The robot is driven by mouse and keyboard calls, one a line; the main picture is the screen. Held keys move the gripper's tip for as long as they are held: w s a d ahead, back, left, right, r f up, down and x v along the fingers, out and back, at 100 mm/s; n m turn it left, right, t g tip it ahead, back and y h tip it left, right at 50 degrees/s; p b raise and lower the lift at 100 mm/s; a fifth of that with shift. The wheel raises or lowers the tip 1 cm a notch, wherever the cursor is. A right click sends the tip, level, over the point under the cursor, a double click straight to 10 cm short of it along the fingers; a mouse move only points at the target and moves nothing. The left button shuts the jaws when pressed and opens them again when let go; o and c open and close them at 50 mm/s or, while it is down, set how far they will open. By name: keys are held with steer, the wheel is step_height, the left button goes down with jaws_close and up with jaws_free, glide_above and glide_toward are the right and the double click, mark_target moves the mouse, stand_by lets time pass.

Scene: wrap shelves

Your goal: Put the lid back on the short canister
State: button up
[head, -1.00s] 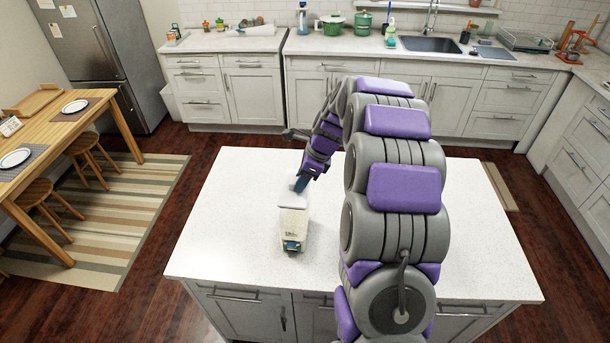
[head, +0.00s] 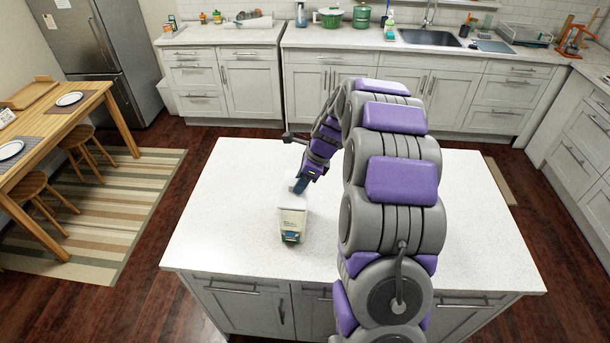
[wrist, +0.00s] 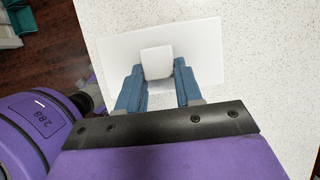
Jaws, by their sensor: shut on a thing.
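A cream canister (head: 293,223) with a printed label stands upright on the white island top. My gripper (head: 300,184) is over its top, reaching down from the right. In the wrist view, my gripper (wrist: 160,82) has its blue fingers on both sides of a pale knob and is shut on it. The knob belongs to a white rectangular lid (wrist: 205,48), which lies flat below the fingers. In the head view the lid is at the canister's top, partly hidden by the fingers. I cannot tell whether it touches the rim. The canister is hidden under the lid in the wrist view.
The white island top (head: 235,185) is clear around the canister. A wooden table (head: 75,130) with plates and stools stands at the left. The back counter (head: 340,42) holds a sink (head: 428,40), a green pot (head: 330,19) and other kitchenware.

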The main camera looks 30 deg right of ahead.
steer(key=shift+a, duration=1.05)
steer(key=shift+d+f, duration=0.1)
steer(key=shift+d, duration=1.25)
steer(key=shift+a+r+p, duration=0.2)
steer(key=shift+a+p, duration=0.25)
steer(key=shift+a, duration=0.9)
steer(key=shift+d+f, duration=0.15)
steer(key=shift+d, duration=0.9)
steer(key=shift+a+p, duration=0.35)
steer(key=shift+a, duration=0.75)
